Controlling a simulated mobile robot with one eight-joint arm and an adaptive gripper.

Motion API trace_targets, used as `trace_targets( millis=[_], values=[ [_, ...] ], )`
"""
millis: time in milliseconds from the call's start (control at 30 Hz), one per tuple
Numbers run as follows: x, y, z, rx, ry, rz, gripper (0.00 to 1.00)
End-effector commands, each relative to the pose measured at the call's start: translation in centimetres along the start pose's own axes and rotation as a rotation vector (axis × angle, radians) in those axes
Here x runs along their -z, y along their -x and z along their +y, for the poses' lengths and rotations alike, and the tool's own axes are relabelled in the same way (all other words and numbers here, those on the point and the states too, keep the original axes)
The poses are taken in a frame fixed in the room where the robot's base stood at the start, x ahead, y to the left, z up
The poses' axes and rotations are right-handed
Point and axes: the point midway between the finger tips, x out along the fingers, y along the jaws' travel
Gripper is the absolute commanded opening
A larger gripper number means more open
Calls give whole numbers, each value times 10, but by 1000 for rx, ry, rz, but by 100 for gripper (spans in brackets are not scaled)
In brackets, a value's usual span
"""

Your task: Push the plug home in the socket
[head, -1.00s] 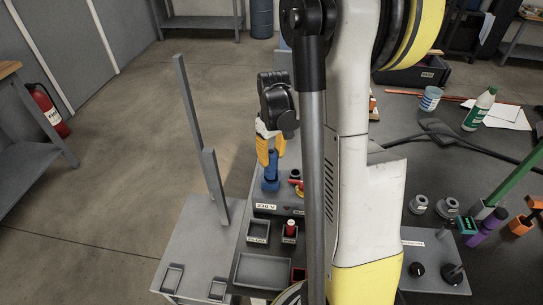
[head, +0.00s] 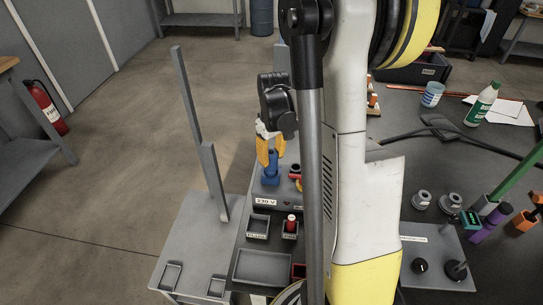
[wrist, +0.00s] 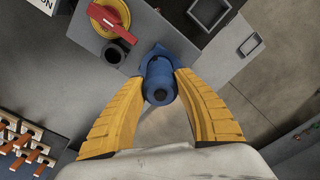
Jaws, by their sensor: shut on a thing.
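The blue plug (wrist: 160,82) is held between the two yellow fingers of my gripper (wrist: 158,92), which are closed around it. In the wrist view it is lined up over a blue socket (wrist: 153,54) on a grey box. In the head view my gripper (head: 270,150) points down with the blue plug (head: 271,166) below the fingertips, over the box labelled 230 V (head: 265,202). The plug overlaps the socket in the wrist view, and I cannot tell how deep it sits.
A red rotary switch on a yellow plate (wrist: 110,20) and a dark round hole (wrist: 113,53) are beside the socket. A grey post (head: 187,100) rises to the left. My own arm hides much of the bench.

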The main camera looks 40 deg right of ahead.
Motion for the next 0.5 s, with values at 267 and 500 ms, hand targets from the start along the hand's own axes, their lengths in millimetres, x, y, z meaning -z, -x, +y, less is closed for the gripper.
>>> trace_targets(
  millis=[267,500],
  values=[
    [0,-10,0,0,0,0,0],
    [-1,-15,0,1,0,-1,0]
  ],
)
